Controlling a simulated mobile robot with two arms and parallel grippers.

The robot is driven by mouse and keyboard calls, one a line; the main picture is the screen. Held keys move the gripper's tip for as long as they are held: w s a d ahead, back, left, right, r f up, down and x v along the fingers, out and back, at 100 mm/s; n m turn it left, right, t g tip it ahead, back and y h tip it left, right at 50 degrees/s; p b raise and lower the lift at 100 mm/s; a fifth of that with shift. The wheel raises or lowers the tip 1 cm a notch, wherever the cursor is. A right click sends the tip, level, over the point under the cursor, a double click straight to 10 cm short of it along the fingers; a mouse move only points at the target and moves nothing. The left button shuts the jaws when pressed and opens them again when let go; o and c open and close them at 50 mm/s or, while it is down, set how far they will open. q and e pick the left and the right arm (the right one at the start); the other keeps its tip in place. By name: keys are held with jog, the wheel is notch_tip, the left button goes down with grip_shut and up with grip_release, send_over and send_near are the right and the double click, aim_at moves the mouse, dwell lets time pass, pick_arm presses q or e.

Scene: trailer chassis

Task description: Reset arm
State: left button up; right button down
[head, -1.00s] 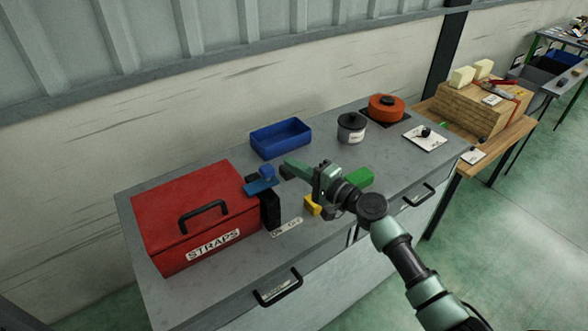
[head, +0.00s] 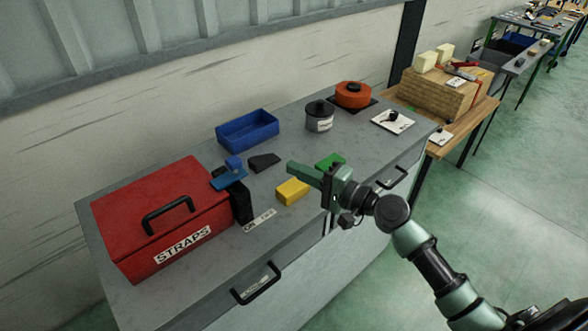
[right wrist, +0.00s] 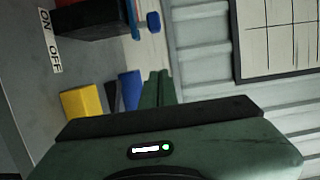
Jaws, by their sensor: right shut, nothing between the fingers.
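My right gripper (head: 300,170) reaches in from the lower right in the head view, above the front part of the grey cabinet top (head: 222,284). It is shut and empty. Its green fingers also show together in the right wrist view (right wrist: 157,84). A yellow block (head: 293,191) lies just left of and below the fingers, apart from them; it shows in the right wrist view too (right wrist: 82,102). A green block (head: 331,161) is partly hidden behind the gripper. My left gripper is not in view.
A red STRAPS box (head: 160,215) stands at the left, beside a black switch box with a blue lever (head: 230,175). A black wedge (head: 264,162), blue bin (head: 248,131), grey canister (head: 320,117) and orange round item (head: 353,95) stand behind. Drawer handles (head: 257,285) protrude at the front.

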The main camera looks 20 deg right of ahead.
jog(key=shift+d, duration=0.15)
jog(key=s+a+f+n+g+h, duration=0.2)
jog(key=s+a+f+n+g, duration=0.65)
jog(key=s+f, duration=0.6)
jog(key=s+d+f+n+g+h, duration=0.15)
jog(key=s+d+h, duration=0.25)
jog(key=s, duration=0.4)
jog(key=s+d+f+n+g+h, duration=0.1)
jog(key=s+d+f+n+h, duration=0.2)
jog(key=s, duration=0.6)
notch_tip(320, 180, down, 25)
jog(key=g, duration=0.2)
jog(key=s+d+f+g+h, duration=0.1)
jog(key=s+d+f, duration=0.2)
jog(key=s+f, duration=1.4)
jog(key=shift+s+d+n, duration=0.15)
jog(key=shift+s+n, duration=0.15)
jog(key=shift+s, duration=0.2)
